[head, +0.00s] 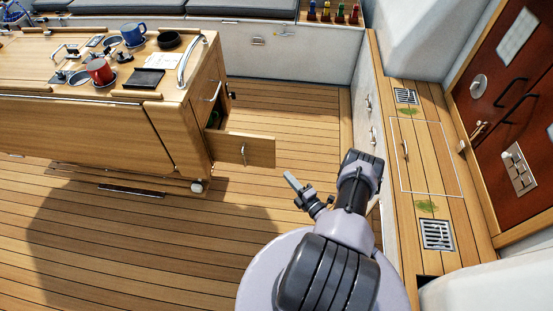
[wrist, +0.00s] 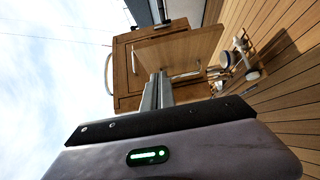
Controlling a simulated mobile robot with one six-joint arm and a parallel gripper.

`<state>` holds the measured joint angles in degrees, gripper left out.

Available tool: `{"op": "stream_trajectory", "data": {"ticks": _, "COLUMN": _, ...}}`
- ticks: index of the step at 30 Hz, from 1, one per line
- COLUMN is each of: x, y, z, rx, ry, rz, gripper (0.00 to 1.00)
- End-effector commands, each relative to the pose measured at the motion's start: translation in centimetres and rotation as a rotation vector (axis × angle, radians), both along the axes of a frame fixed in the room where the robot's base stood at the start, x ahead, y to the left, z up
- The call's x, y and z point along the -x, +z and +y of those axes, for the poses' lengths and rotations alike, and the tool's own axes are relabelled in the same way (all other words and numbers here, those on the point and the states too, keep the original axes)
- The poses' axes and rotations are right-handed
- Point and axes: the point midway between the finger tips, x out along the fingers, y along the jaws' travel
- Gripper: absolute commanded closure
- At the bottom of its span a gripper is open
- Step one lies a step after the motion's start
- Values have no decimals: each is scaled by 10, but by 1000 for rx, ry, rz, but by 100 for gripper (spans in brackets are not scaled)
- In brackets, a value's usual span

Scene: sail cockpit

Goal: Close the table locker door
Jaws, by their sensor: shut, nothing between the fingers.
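The wooden table locker door (head: 262,152) stands open at the right end of the cockpit table (head: 120,128), sticking out to the right. Its metal handle (head: 243,155) is on the face towards the camera. Behind the door, part of the dark locker opening (head: 212,118) shows; the rest is hidden. My gripper (head: 290,180) is shut and empty, to the right of the door and apart from it in the head view. In the wrist view the closed fingers (wrist: 159,80) point towards the door (wrist: 185,46) and overlap it in the picture; the gap cannot be judged.
Red mug (head: 100,71), blue mug (head: 133,34) and several small items are on the table top. A curved metal rail (head: 188,58) stands at its right end. A bench with grates (head: 437,234) runs along the right. The wooden floor (head: 290,120) beyond the door is clear.

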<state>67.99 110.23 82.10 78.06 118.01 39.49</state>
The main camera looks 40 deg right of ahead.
Motion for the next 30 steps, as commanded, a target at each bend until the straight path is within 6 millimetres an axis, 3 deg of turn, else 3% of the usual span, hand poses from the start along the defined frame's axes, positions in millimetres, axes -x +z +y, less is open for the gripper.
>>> {"op": "stream_trajectory", "data": {"ticks": 12, "x": -88, "y": -2, "z": -11, "rx": 5, "ry": 7, "rz": -1, "gripper": 100}}
{"op": "stream_trajectory", "data": {"ticks": 19, "x": -105, "y": -1, "z": -34, "rx": 3, "ry": 6, "rz": 0, "gripper": 100}}
{"op": "stream_trajectory", "data": {"ticks": 30, "x": -108, "y": 0, "z": -38, "rx": 2, "ry": 6, "rz": 0, "gripper": 100}}
